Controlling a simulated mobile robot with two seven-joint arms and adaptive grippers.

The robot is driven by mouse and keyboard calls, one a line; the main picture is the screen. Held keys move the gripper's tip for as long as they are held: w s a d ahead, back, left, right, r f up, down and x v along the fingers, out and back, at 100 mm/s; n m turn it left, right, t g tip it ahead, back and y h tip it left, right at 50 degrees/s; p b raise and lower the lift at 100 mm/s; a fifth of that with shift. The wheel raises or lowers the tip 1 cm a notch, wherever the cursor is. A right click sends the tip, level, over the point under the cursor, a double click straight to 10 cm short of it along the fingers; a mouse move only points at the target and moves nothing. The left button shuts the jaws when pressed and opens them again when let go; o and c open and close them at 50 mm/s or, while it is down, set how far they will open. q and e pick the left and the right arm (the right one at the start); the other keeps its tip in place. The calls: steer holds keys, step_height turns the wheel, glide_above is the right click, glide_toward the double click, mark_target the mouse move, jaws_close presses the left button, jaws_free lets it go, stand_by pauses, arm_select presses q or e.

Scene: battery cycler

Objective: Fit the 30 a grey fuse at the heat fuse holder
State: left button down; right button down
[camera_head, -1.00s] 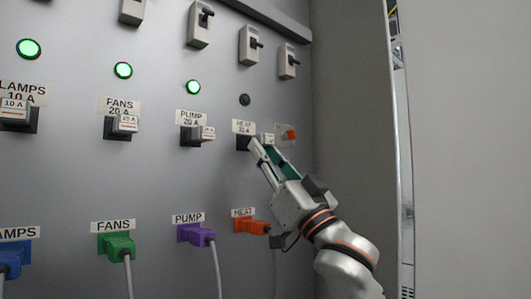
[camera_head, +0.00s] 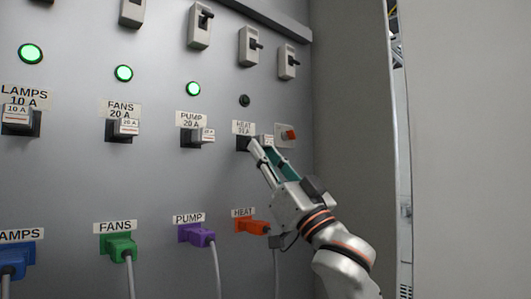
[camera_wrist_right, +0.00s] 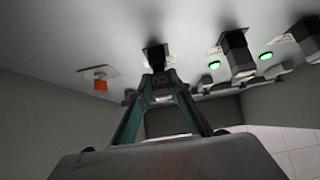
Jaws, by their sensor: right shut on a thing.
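My right gripper (camera_head: 261,147) is shut on a small grey fuse (camera_head: 267,139), whose pale end shows just above the fingertips. The heat fuse holder (camera_head: 242,144) is a dark block under the label "HEAT 30 A". The fuse and fingertips are right in front of it, at its right side in the head view. In the right wrist view the fingertips (camera_wrist_right: 161,84) close together just below the dark holder (camera_wrist_right: 155,55). The fuse is mostly hidden between the fingers there. I cannot tell whether it touches the holder or is inside it. My left gripper is not in view.
The pump fuse (camera_head: 204,135), fans fuse (camera_head: 127,127) and lamps fuse (camera_head: 17,115) sit in holders to the left. An orange button (camera_head: 290,134) is close right of the gripper. The orange heat plug (camera_head: 251,226) is below. The heat lamp (camera_head: 244,100) is dark.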

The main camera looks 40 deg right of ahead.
steer(key=shift+w+a, duration=0.1)
steer(key=shift+w, duration=0.6)
stand_by(0.4)
steer(key=c, duration=1.8)
jaws_free()
steer(key=shift+s+f, duration=0.1)
steer(key=v, duration=1.1)
steer(key=shift+s+f, duration=0.25)
steer(key=shift+s, duration=0.1)
